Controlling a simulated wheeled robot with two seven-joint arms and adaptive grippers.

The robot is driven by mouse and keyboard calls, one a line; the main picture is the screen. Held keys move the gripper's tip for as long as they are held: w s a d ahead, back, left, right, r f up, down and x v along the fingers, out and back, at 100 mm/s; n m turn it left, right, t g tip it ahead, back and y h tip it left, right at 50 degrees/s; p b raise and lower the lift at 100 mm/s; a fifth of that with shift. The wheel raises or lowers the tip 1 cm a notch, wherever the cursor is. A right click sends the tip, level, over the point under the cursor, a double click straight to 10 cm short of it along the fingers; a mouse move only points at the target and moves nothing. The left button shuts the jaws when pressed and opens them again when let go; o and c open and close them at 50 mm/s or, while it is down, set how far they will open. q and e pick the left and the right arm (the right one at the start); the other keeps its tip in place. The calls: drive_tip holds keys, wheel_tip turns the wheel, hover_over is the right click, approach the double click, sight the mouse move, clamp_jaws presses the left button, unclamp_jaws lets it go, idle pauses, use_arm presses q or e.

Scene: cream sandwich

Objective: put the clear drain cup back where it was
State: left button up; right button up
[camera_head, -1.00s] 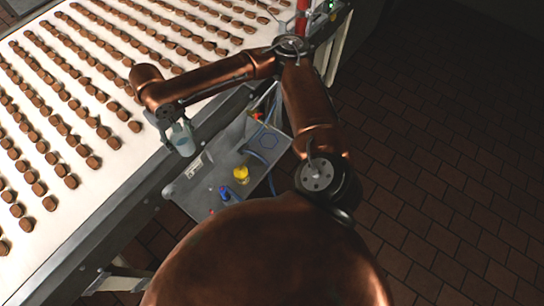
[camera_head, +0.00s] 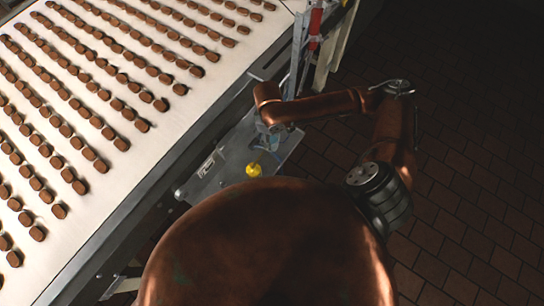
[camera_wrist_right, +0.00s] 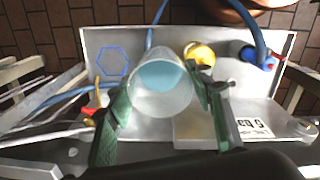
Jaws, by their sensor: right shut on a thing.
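The clear drain cup (camera_wrist_right: 162,88) shows in the right wrist view between the two green fingers of my right gripper (camera_wrist_right: 165,110), which is shut on it. Its wide mouth faces the camera, and pale blue shows inside. In the head view my right gripper (camera_head: 268,130) is over the grey metal tray (camera_head: 212,182); the cup there is small and hard to make out. A blue hexagon outline (camera_wrist_right: 113,61) is marked on the tray, to the left of the cup in the wrist view, and is empty. My left gripper is not in view.
A yellow object (camera_head: 254,170) sits on the tray near the cup. A blue fitting with a hose (camera_wrist_right: 256,55) is at the right in the wrist view, and a red-tipped part (camera_wrist_right: 89,111) at the left. The conveyor (camera_head: 150,160) carries rows of brown pieces.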

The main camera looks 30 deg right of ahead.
drive_tip(key=s+f+n, duration=0.6)
drive_tip(key=s+f, duration=0.1)
drive_tip(key=s, duration=0.4)
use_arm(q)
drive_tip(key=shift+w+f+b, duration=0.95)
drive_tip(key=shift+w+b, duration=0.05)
use_arm(e)
drive_tip(key=shift+w+d+f, duration=0.35)
drive_tip(key=shift+w+f, duration=1.8)
drive_tip(key=shift+w, duration=0.15)
drive_tip(key=shift+w+d+f, duration=0.35)
drive_tip(key=shift+w+f, duration=1.8)
drive_tip(key=shift+w, duration=0.15)
drive_tip(key=shift+w+d+f, duration=0.35)
drive_tip(key=shift+w+f, duration=1.8)
drive_tip(key=shift+w, duration=0.15)
drive_tip(key=o, duration=1.3)
drive_tip(key=shift+f, duration=0.1)
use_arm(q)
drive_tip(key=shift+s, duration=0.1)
